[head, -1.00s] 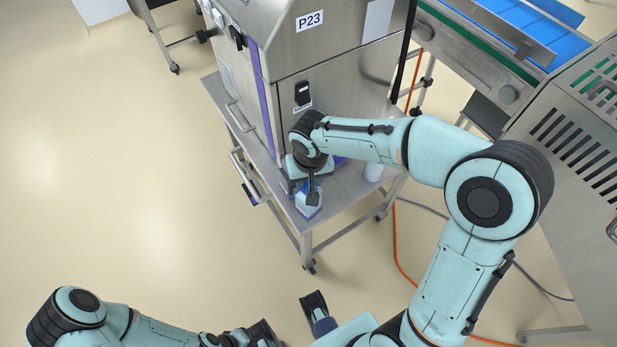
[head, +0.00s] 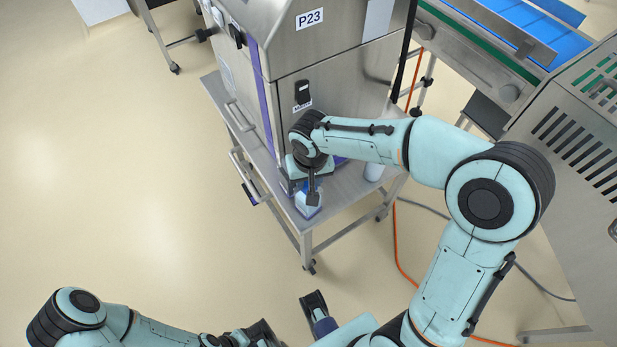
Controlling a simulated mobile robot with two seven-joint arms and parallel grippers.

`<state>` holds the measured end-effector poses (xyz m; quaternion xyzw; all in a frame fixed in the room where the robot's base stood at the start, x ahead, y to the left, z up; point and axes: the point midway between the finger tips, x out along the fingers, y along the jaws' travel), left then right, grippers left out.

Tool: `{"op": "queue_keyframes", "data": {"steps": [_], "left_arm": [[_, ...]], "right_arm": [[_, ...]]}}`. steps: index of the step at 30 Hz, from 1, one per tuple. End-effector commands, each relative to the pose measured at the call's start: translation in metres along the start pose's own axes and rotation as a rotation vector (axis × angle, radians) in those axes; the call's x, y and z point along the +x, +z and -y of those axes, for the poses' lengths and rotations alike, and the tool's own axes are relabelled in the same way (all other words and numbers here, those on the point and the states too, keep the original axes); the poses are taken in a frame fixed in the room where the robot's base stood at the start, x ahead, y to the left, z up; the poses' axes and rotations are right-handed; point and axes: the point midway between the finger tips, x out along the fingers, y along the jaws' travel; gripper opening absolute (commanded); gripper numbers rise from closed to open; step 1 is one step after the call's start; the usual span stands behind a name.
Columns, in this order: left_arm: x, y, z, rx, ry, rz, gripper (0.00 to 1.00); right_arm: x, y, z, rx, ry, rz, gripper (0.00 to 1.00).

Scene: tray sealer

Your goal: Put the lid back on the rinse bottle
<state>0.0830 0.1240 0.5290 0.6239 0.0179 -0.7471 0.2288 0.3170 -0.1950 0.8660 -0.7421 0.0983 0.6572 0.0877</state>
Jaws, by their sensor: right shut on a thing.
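The rinse bottle (head: 307,211), pale with some blue showing, stands upright at the front corner of the steel table. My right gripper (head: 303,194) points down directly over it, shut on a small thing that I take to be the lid. The fingers hide most of the lid, and I cannot tell whether it touches the bottle's neck. My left gripper (head: 264,333) is low at the bottom edge, away from the table. It is partly cut off, and its opening cannot be made out.
The steel table (head: 345,198) carries the tray sealer (head: 335,60) just behind my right gripper. A white container (head: 374,172) stands at right, partly under my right forearm. A conveyor (head: 520,30) and a slotted steel cabinet (head: 575,150) are at right. The floor at left is clear.

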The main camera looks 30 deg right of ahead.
Motion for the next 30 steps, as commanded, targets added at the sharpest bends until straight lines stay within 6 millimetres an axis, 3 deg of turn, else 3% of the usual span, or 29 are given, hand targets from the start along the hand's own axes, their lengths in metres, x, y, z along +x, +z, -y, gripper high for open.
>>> {"op": "queue_keyframes", "data": {"steps": [27,28,30], "left_arm": [[0.0016,0.0,0.0006,0.0,0.0,0.0,0.0],[0.0016,0.0,0.0005,0.0,0.0,0.0,0.0],[0.0016,0.0,0.0005,0.0,0.0,0.0,0.0]], "right_arm": [[0.0001,-0.0001,0.0,0.0,0.0,-0.001,0.07],[0.0001,-0.0001,0.0,0.0,0.0,-0.001,0.41],[0.0002,-0.0001,0.0,0.0,0.0,0.0,0.64]]}}
